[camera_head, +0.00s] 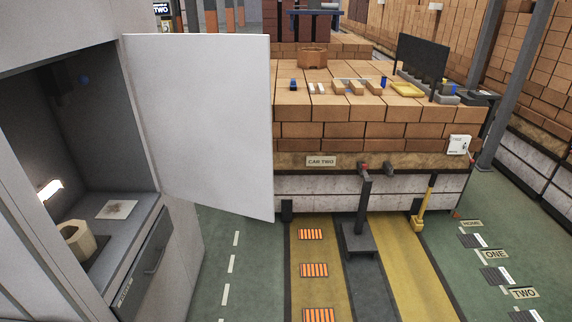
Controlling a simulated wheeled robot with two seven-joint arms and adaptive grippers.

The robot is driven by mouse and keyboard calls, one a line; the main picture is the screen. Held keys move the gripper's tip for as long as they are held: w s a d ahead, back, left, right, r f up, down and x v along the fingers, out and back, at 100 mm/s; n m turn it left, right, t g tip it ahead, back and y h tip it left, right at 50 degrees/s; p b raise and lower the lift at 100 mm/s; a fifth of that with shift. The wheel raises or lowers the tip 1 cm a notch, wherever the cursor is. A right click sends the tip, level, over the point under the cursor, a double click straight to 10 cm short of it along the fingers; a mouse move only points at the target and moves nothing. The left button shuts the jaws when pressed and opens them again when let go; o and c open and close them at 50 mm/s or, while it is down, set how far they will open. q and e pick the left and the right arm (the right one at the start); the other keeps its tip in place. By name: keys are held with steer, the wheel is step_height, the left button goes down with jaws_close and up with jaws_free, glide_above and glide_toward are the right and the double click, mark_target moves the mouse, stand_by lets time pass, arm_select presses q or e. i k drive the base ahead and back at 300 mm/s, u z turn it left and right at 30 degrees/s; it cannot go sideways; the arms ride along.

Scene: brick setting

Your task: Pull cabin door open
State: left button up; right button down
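The cabin (180,235) is a grey cabinet on the left. Its door (205,125) is a flat white panel that stands swung wide open, attached along its left edge at the right side of the cabin opening. The open cabin shows a lit dark interior with a shelf (105,235), a cream roll-like object (75,240) and a stained sheet (117,209). No handle shows on the visible door face. Neither of my grippers is in view.
A brick-laden car (380,145) labelled CAR TWO stands behind and right of the door. A dark post (363,205) and a yellow-handled tool (425,205) stand in front of it. A dark front panel with a handle (155,255) sits below the shelf. Green floor (215,285) is clear.

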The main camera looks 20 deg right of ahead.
mark_target(205, 99)
steer(key=u, duration=0.15)
steer(key=i, duration=0.85)
steer(key=u, duration=0.4)
